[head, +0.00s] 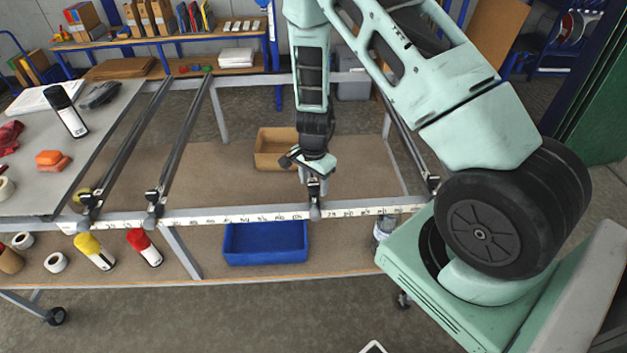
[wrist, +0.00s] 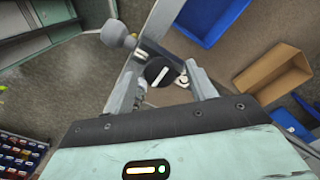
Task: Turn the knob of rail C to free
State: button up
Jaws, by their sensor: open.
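A round black knob (wrist: 160,72) with a white pointer line shows in the wrist view. It sits on a clamp at the pale front bar, and the line slants up to the right. My gripper (wrist: 164,67) is open, with one finger on each side of the knob; I cannot tell whether either touches it. In the head view my gripper (head: 314,187) points down at a clamp (head: 316,212) on the scaled front bar (head: 240,217). The knob there is hidden by my gripper, and no rail letter is readable.
Two dark rails (head: 122,146) (head: 187,140) cross the frame at left, and another rail (head: 402,135) stands at right. A blue bin (head: 265,243) and a cardboard box (head: 275,147) lie on the shelf below.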

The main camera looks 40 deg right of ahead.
jog(key=c, duration=1)
jog(key=shift+f+n+b, duration=0.1)
jog(key=shift+n+b, duration=0.2)
jog(key=n+b, duration=0.2)
jog(key=n, duration=0.1)
jog(key=shift+n+b, duration=0.3)
jog(key=shift+n, duration=0.1)
jog(key=n+b, duration=0.2)
jog(key=n, duration=0.2)
jog(key=shift+n+b, duration=0.3)
jog(key=n+b, duration=0.2)
jog(key=n, duration=0.2)
jog(key=shift+n+b, duration=0.55)
jog(key=shift+n, duration=1.85)
